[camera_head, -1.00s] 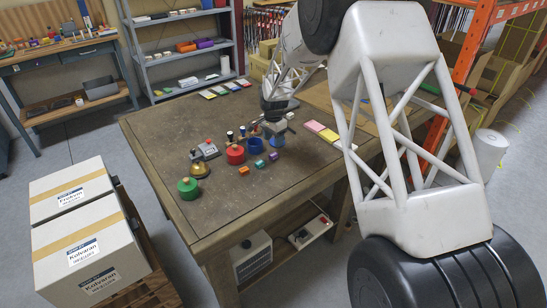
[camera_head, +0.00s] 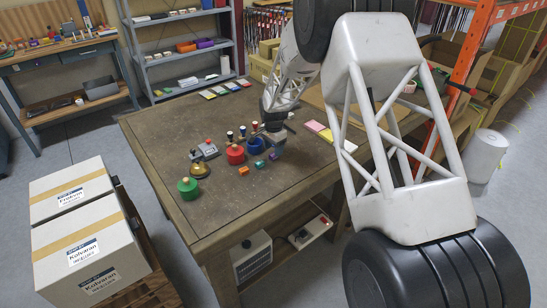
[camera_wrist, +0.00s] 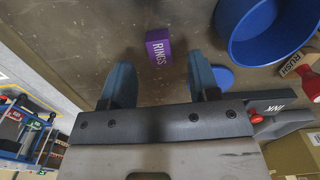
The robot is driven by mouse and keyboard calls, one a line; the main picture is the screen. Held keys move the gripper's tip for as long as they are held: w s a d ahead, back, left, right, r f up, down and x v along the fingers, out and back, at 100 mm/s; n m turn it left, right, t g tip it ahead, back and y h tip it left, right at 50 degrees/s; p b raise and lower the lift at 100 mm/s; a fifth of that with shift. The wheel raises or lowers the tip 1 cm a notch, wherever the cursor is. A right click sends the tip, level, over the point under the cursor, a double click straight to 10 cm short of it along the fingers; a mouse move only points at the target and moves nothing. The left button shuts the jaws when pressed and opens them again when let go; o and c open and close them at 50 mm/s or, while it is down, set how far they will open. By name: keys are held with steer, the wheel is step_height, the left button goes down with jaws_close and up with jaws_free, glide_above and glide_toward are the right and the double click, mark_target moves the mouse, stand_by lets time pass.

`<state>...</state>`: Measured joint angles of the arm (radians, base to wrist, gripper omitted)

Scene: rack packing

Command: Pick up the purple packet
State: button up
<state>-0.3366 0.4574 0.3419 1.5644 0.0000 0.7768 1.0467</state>
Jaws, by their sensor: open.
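The purple packet (camera_wrist: 158,47) lies on the workbench with the word RINGS on its side. In the wrist view it is just beyond my fingertips, roughly centred between them and apart from both. It also shows in the head view as a small purple block (camera_head: 273,156), just in front of my gripper (camera_head: 276,138). In the wrist view my gripper (camera_wrist: 160,75) has its two blue fingers wide apart, with nothing between them.
A blue open container (camera_wrist: 236,45) stands close right of the packet. A teal packet (camera_head: 260,164), an orange packet (camera_head: 243,170), a red canister (camera_head: 235,155) and a green canister (camera_head: 188,187) stand to the left.

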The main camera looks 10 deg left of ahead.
mark_target(273, 154)
steer(key=shift+f, duration=1.55)
steer(key=shift+c, duration=0.4)
steer(key=c, duration=0.9)
steer(key=shift+r, duration=0.15)
steer(key=shift+r, duration=0.8)
steer(key=shift+s+d+r, duration=0.1)
steer(key=shift+s+r, duration=0.05)
steer(key=shift+r, duration=0.75)
steer(key=s+d, duration=0.1)
steer(key=s, duration=0.4)
steer(key=s+d+r, duration=0.1)
steer(key=s+d, duration=0.1)
steer(key=s, duration=0.3)
steer(key=s+d, duration=0.2)
steer(key=s, duration=0.2)
steer(key=shift+s+r, duration=0.15)
steer(key=shift+s, duration=0.25)
